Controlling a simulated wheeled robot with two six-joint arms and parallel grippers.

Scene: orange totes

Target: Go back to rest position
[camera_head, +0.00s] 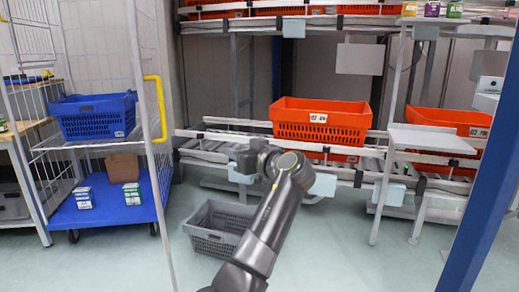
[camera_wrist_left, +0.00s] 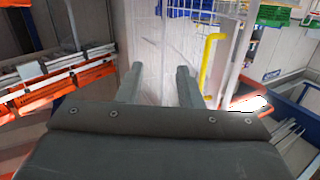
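My left arm rises from the bottom centre of the head view, and its gripper (camera_head: 245,158) is beside the front of the orange tote on the rack. In the left wrist view my left gripper (camera_wrist_left: 160,85) has its two fingers apart with nothing between them. My right gripper shows in neither view.
An orange tote (camera_head: 320,117) sits on the roller rack, with another orange tote (camera_head: 450,120) to its right. A grey crate (camera_head: 215,243) lies on the floor below my arm. A blue trolley (camera_head: 110,205) carries small boxes, under a blue basket (camera_head: 95,117). A blue post (camera_head: 487,190) stands at right.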

